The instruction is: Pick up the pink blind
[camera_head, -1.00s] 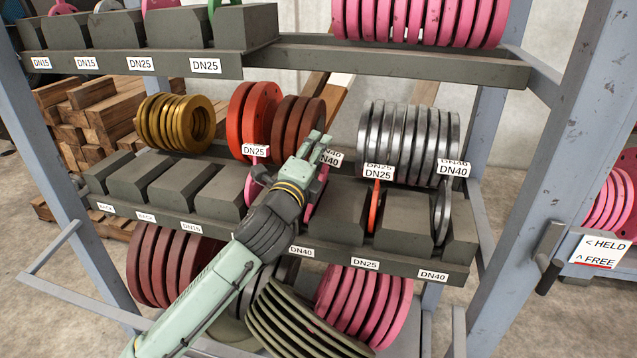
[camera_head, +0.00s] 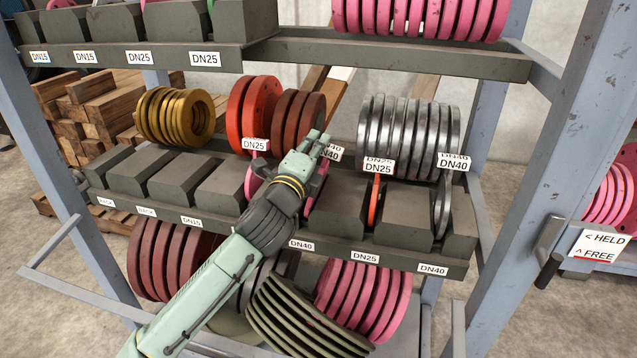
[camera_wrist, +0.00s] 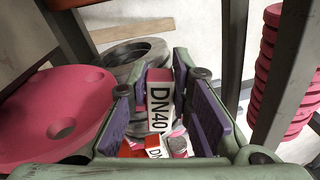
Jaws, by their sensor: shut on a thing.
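In the head view, pink blinds stand in the middle shelf's slots: one pink disc (camera_head: 255,174) is left of my gripper, and another pink edge (camera_head: 317,192) shows just right of it, mostly hidden by the arm. My gripper (camera_head: 313,147) is over that slot, beside a DN40 tag (camera_head: 330,154). In the wrist view, my gripper (camera_wrist: 162,125) has purple pads on both sides of a DN40 tag (camera_wrist: 158,100), with pink below it. It is shut on the pink blind; the grip point itself is partly hidden. A large pink disc with holes (camera_wrist: 55,115) lies left of the fingers.
Dark blocks form the slots on the middle shelf (camera_head: 350,250). A red blind (camera_head: 375,202) and a grey blind (camera_head: 441,210) stand to the right. Grey flanges (camera_head: 408,130) and red-orange flanges (camera_head: 255,108) stand close behind. The upper shelf (camera_head: 400,58) overhangs them.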

